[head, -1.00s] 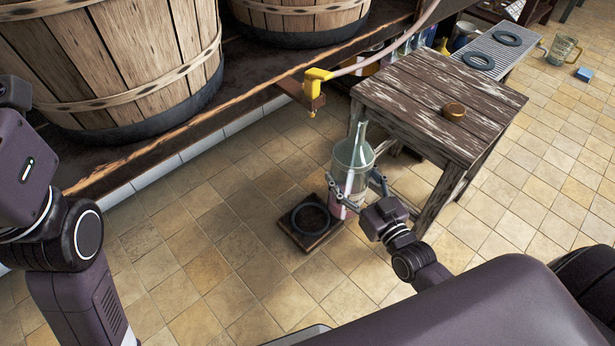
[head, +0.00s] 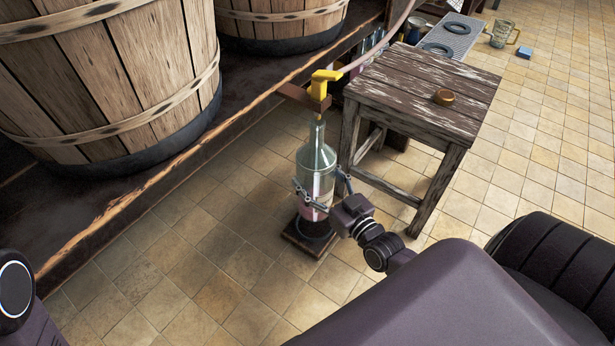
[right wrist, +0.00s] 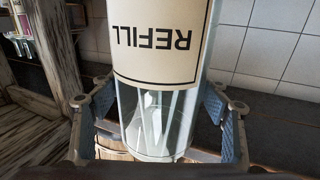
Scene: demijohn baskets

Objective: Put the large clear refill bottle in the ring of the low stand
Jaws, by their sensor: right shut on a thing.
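The large clear refill bottle (head: 318,160) is upright, with a long neck and a label; in the right wrist view its label (right wrist: 160,40) reads REFILL upside down. My right gripper (head: 322,192) is shut on the bottle's body, its fingers (right wrist: 160,125) on either side of the glass. The low stand (head: 296,241) is a dark square base on the floor under the bottle. The bottle and gripper hide most of its ring, so I cannot tell whether the bottle's base is above or inside it. My left gripper is out of view.
A yellow tap (head: 322,84) on a bracket is just above the bottle's mouth, with a hose behind it. Wooden tubs (head: 110,80) stand at the left. The front floor is clear.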

